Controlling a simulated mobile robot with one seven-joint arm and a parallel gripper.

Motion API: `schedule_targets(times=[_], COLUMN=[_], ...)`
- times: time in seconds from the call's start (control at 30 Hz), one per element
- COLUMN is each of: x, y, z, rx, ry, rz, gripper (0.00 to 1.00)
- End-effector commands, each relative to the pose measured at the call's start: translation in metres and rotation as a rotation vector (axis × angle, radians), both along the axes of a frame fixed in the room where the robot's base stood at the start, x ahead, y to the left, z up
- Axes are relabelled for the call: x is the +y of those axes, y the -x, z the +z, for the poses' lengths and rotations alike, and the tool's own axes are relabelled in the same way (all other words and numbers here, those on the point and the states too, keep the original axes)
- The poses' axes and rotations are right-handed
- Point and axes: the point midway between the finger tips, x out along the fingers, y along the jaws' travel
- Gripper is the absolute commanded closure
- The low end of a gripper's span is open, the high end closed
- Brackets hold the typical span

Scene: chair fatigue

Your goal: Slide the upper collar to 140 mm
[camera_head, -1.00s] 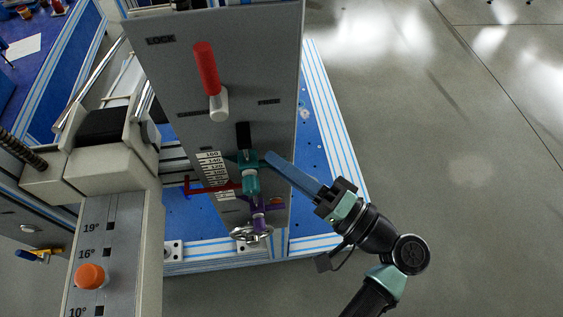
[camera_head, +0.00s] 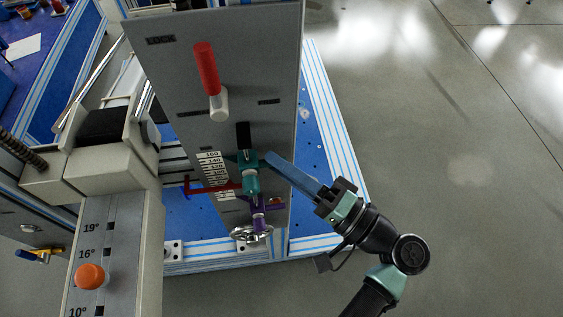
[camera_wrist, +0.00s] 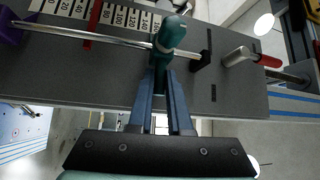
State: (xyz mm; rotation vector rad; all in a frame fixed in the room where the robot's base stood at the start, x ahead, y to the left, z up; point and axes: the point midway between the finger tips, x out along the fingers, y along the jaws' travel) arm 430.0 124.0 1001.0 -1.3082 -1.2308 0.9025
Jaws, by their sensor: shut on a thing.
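The teal upper collar (camera_head: 250,180) sits on a rod in front of the grey panel, beside the white number scale (camera_head: 213,172). In the wrist view the collar (camera_wrist: 171,33) is at the high-number end of the scale (camera_wrist: 118,16), near the 140 mark; its exact reading is too small to tell. My gripper (camera_head: 270,158) comes from the right, its blue fingers shut on the collar's teal stem. The fingers (camera_wrist: 161,72) hide part of that stem in the wrist view.
A purple collar (camera_head: 259,205) is lower on the rod, above a metal handwheel (camera_head: 252,233). A red pointer (camera_head: 213,188) crosses the scale. A red-handled lever (camera_head: 207,70) stands higher on the panel. Open floor lies to the right.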

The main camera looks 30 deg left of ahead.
Motion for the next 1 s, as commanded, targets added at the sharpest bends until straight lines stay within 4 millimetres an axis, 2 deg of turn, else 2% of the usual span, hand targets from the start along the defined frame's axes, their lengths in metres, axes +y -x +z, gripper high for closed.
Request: schedule_targets(times=[0.33, 0.57, 0.8, 0.83, 1.0], x=[-0.001, -0.001, 0.000, 0.000, 0.000], y=[0.000, 0.000, 0.000, 0.000, 0.000], z=[-0.002, -0.022, -0.020, -0.020, -0.020], rx=[0.000, 0.002, 0.001, 0.001, 0.000], ry=[0.000, 0.000, 0.000, 0.000, 0.001], rz=[-0.002, -0.003, -0.002, -0.002, -0.001], gripper=[1.00, 1.00, 1.00, 0.81, 0.53])
